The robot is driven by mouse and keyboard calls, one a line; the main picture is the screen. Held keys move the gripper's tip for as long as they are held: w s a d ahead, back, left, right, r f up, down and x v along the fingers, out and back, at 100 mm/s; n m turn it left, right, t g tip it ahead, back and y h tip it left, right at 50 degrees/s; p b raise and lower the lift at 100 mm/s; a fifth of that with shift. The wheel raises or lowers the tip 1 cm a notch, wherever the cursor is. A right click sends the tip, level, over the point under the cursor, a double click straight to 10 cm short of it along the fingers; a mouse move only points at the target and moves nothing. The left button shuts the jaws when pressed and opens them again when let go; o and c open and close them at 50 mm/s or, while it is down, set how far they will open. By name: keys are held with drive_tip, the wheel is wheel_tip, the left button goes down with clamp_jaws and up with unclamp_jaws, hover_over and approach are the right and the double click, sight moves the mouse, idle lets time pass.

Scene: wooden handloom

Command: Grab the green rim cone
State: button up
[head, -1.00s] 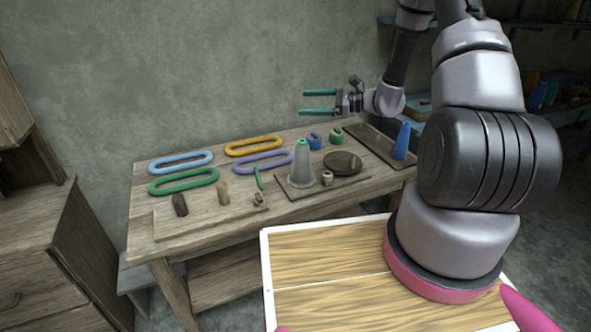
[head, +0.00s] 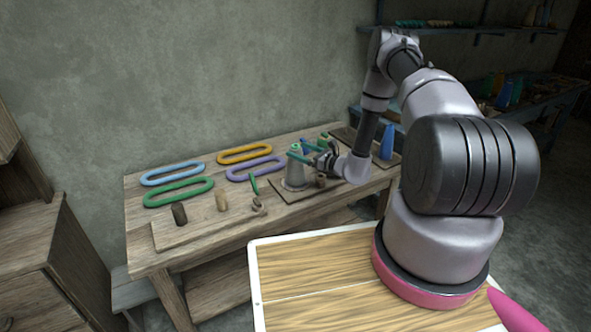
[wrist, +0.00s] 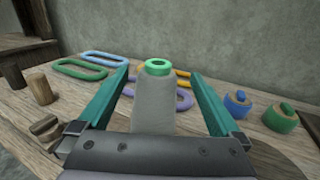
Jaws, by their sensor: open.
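The green rim cone (head: 295,172) is a grey cone with a green ring at its top. It stands upright on a dark board on the table. In the wrist view the cone (wrist: 154,104) stands between the two green fingers of my gripper (wrist: 158,95), with a gap on each side. My gripper (head: 300,153) is open at the cone's upper part in the head view. The fingers hide part of the cone there. The cone's base is hidden in the wrist view.
Oval rings, including a green one (head: 179,192), lie to the left. Wooden pegs (head: 222,201) stand at the table's front. A blue cone (head: 387,142) stands at the right end.

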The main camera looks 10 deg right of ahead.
drive_tip(key=x, duration=0.5)
drive_tip(key=shift+a+f, duration=0.15)
drive_tip(key=shift+a, duration=0.1)
clamp_jaws()
